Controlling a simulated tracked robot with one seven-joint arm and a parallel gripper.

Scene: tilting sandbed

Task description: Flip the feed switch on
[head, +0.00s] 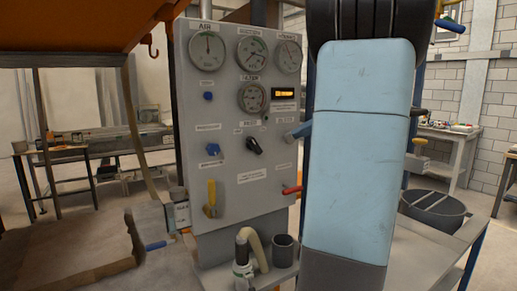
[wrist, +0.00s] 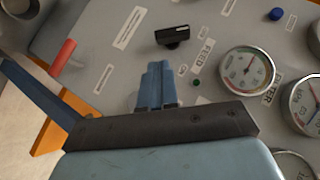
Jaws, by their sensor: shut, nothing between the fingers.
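The feed switch is a black turn-knob (head: 254,145) on the grey gauge panel (head: 228,108), under a small label. In the head view its handle slants from upper left to lower right. The knob also shows in the wrist view (wrist: 172,35), beside a label reading FEED (wrist: 203,52). My gripper (head: 298,131) is right of the knob in the head view, its blue tip towards the panel. In the wrist view the shut, empty fingers (wrist: 156,68) end just below the knob, with a visible gap. I cannot tell their exact distance from the panel.
Several round gauges (head: 208,51) fill the panel's top. A blue knob (head: 212,149), yellow handle (head: 210,197) and red lever (head: 291,189) surround the feed switch; the red lever also shows in the wrist view (wrist: 62,57). A hose and dark cup (head: 284,251) stand below.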

